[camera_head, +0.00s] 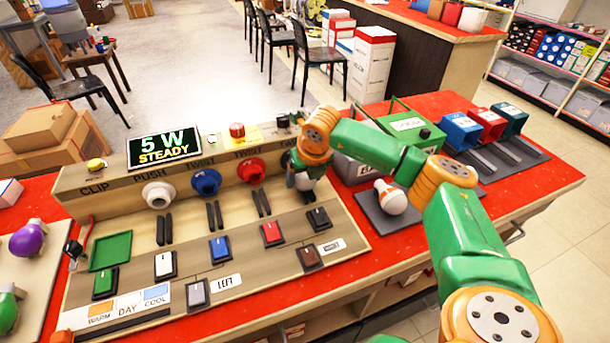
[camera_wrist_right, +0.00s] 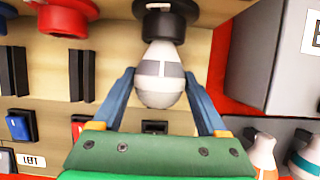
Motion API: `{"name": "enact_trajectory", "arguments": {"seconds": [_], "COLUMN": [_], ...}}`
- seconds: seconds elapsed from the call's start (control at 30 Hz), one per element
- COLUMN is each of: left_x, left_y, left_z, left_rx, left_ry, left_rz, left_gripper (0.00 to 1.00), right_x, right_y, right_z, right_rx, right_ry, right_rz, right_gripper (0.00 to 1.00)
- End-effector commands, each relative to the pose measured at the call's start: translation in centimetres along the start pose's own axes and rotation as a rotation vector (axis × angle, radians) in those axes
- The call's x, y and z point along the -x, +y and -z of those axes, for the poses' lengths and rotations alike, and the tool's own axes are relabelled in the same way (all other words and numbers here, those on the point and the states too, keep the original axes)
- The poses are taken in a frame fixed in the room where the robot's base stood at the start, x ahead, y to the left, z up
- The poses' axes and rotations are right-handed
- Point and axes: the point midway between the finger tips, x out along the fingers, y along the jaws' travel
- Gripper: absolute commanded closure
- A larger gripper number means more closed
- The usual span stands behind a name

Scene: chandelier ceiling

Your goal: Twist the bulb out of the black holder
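The black holder (camera_wrist_right: 165,18) is at the top of the right wrist view, at the right end of a row of sockets. A white bulb with a grey band (camera_wrist_right: 160,72) sits in it, base toward the holder. My right gripper (camera_wrist_right: 160,80) has one finger on each side of the bulb, and both fingertips appear to touch it. In the head view my right gripper (camera_head: 304,181) is at the panel's right end, and my wrist covers most of the holder. My left gripper is not in view.
Red (camera_head: 250,171), blue (camera_head: 206,182) and white (camera_head: 158,194) sockets line the panel to the left. A display (camera_head: 164,147) reads "5 W STEADY". A white-and-orange bulb (camera_head: 391,196) lies on a grey tray to the right. Blue, red and green bins stand behind.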

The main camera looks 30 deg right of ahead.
Motion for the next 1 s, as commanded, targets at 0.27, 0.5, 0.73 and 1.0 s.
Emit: {"name": "enact_trajectory", "arguments": {"seconds": [0.27, 0.5, 0.73, 1.0], "left_x": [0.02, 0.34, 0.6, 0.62], "left_y": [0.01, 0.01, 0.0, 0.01], "left_z": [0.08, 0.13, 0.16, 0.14], "left_rx": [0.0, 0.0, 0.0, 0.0], "left_ry": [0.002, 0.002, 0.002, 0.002], "left_rz": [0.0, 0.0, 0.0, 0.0], "left_gripper": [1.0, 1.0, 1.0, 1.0], "right_x": [0.03, 0.05, 0.02, -0.03], "right_y": [0.01, 0.11, 0.17, 0.11], "right_z": [-0.01, 0.01, 0.04, 0.06], "right_rx": [0.001, 0.023, 0.053, 0.068], "right_ry": [0.0, 0.002, 0.002, 0.002], "right_rz": [0.002, 0.05, 0.124, 0.163], "right_gripper": [0.83, 0.83, 0.83, 0.83]}}
